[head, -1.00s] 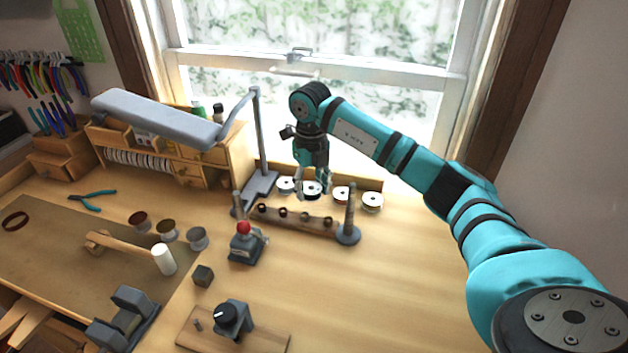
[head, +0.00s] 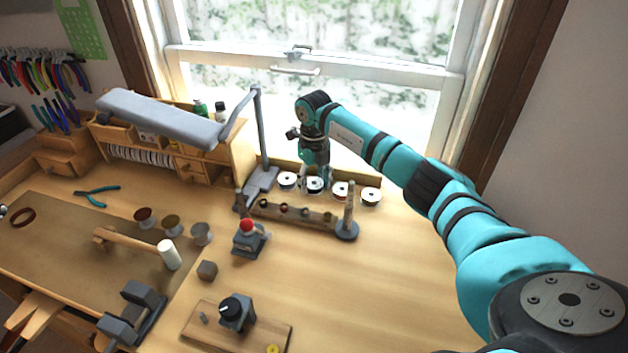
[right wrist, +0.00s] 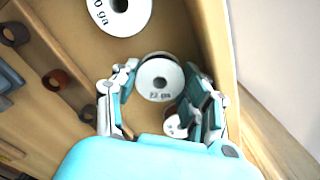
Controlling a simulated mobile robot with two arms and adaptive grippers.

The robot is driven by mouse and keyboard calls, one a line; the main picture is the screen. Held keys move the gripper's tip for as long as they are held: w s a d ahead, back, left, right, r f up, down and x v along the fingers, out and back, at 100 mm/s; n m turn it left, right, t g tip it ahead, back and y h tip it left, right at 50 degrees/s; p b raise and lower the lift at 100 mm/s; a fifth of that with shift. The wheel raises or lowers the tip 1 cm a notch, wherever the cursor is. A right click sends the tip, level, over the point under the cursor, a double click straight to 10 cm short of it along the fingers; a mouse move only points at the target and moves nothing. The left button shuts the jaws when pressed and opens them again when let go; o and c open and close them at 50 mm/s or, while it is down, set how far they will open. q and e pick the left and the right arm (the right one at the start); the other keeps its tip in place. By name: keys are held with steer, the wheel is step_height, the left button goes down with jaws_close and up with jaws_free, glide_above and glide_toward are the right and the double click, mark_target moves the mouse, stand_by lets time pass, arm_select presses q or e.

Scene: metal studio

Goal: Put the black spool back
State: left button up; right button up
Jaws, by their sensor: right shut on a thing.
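The black spool (head: 315,186) has a white top and dark winding, and stands in a row of white-topped spools at the back of the bench under the window. My right gripper (head: 316,178) reaches down over it from above. In the right wrist view the spool (right wrist: 158,82) shows its white face, marked "22 ga", between the fingertips of my right gripper (right wrist: 160,74). The fingers are shut on it. Whether its underside touches the surface is hidden. My left gripper is not in view.
Other spools stand close beside it: one on the left (head: 287,180), two on the right (head: 341,190) (head: 371,196). A low wooden rail (head: 295,213) with small reels and a grey post (head: 348,215) stands in front. A grey lamp arm (head: 165,118) is left. The right bench is clear.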

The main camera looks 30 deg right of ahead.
steer(key=shift+f, duration=0.15)
steer(key=o, duration=1)
steer(key=shift+c, duration=0.2)
steer(key=shift+r, duration=0.65)
step_height(320, 180, up, 11)
steer(key=b, duration=0.3)
